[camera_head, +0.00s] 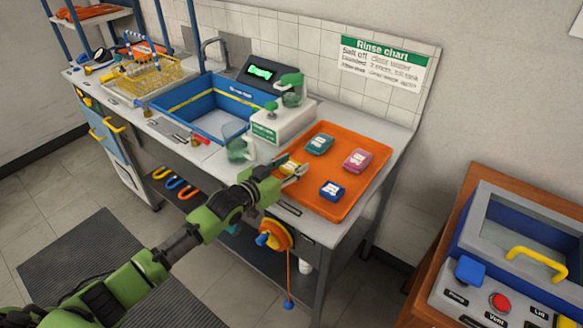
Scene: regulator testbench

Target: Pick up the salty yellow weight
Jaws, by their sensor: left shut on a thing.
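The yellow weight (289,165) is at the left side of the orange tray (345,204), partly hidden by my left gripper (297,172). My left arm reaches in from the lower left, and its gripper is shut on the yellow weight. I cannot tell whether the weight touches the tray or is just above it. A teal weight (319,144), a pink weight (357,160) and a dark blue weight (332,190) sit apart on the tray. My right gripper is not in view.
A white device (281,126) with a green top and a clear container (238,144) stand left of the tray. Behind is a blue sink (206,117); a yellow rack (148,78) is farther left. A blue-grey machine (505,262) stands at the right. The tray's front corner is bare.

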